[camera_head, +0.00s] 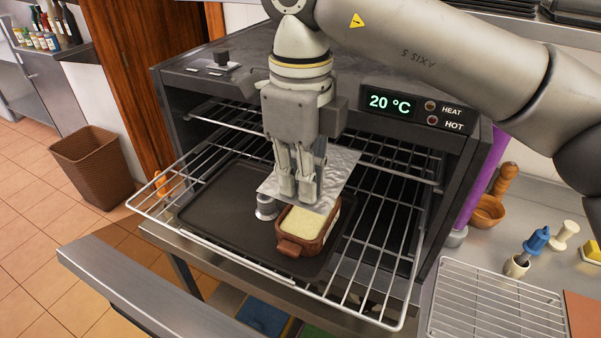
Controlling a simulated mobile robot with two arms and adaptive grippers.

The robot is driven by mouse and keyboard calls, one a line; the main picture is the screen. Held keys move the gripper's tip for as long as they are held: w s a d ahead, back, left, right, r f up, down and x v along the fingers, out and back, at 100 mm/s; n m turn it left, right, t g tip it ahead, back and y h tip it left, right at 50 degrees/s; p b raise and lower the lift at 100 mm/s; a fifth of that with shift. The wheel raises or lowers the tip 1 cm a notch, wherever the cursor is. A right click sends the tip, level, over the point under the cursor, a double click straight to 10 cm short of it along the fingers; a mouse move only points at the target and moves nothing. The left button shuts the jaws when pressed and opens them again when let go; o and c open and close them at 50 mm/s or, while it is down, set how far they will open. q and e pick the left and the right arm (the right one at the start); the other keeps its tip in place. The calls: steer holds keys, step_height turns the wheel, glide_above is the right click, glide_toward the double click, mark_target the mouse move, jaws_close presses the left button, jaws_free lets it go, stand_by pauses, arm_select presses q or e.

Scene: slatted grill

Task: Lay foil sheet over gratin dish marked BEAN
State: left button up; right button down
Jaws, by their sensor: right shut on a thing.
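My right gripper (306,190) comes down from the top and is shut on the foil sheet (338,166). The foil is silvery and crinkled, held roughly flat above the far part of a brown gratin dish (292,247). The dish has a pale yellow filling (302,222) that shows at its near side. It stands on a dark tray on the pulled-out wire rack. No marking is readable on the dish. I cannot tell whether the foil touches its rim. My left gripper is not in view.
The dark tray (215,208) lies on the oven's wire rack (388,265). A small metal object (265,207) stands left of the dish. The oven display (389,102) reads 20 °C. A cooling rack (495,305) and a wooden bowl (487,212) are at right.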

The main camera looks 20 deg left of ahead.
steer(key=shift+w+a+f, duration=0.15)
steer(key=shift+w+a, duration=0.1)
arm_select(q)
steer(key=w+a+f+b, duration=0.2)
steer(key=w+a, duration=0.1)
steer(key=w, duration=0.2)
arm_select(e)
steer(key=f, duration=0.2)
steer(key=shift+w+a+f, duration=0.1)
steer(key=shift+w+f, duration=0.2)
steer(key=shift+f, duration=0.05)
step_height(320, 180, down, 3)
steer(key=b, duration=0.3)
steer(key=shift+f, duration=0.15)
steer(key=shift+f+b, duration=0.3)
steer(key=shift+b, duration=0.15)
steer(key=shift+f, duration=0.2)
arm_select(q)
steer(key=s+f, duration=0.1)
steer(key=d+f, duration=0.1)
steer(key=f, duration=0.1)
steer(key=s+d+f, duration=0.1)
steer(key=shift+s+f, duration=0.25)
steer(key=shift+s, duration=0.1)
arm_select(e)
steer(key=shift+s, duration=0.1)
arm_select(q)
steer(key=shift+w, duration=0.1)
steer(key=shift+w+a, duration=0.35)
